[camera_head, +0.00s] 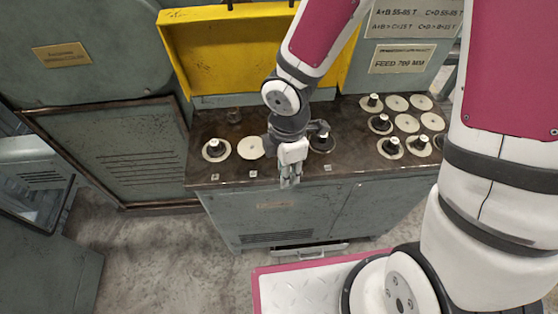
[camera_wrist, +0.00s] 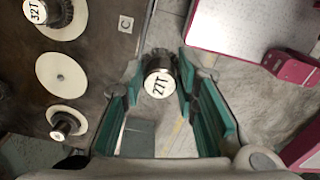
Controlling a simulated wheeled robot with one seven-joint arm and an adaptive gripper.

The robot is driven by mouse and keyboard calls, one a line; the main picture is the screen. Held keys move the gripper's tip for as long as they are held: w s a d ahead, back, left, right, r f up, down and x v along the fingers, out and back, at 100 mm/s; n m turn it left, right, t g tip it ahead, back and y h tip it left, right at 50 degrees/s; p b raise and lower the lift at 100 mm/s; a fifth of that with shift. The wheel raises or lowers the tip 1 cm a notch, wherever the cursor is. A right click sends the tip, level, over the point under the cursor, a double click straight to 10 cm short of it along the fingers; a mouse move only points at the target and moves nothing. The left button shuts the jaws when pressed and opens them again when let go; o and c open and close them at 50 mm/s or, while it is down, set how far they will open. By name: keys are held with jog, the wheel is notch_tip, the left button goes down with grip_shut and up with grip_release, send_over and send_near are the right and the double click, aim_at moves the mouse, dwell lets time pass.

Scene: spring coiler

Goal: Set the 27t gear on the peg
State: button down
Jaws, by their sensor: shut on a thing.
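The 27T gear (camera_wrist: 158,84) shows in the wrist view as a dark toothed part with a pale, labelled hub, between my green fingers. My gripper (camera_wrist: 160,74) is shut on it. In the head view my gripper (camera_head: 290,182) hangs just beyond the bench's front edge, fingers down; the gear is not clear there. A bare pale disc (camera_wrist: 62,75) lies on the bench to the left of the gear in the wrist view, and shows in the head view (camera_head: 250,148). I cannot make out a bare peg clearly.
A 32T gear (camera_wrist: 38,10) and another gear (camera_wrist: 65,124) stand on discs beside the bare one. A "C" tag (camera_wrist: 126,23) is near the bench edge. Several discs and gears (camera_head: 397,103) fill the bench's right side. A yellow panel (camera_head: 225,55) rises behind.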

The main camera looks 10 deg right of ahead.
jog(key=shift+s+r+p, duration=0.1)
jog(key=shift+r+p, duration=2.05)
jog(key=shift+r, duration=0.2)
jog(key=shift+d, duration=0.1)
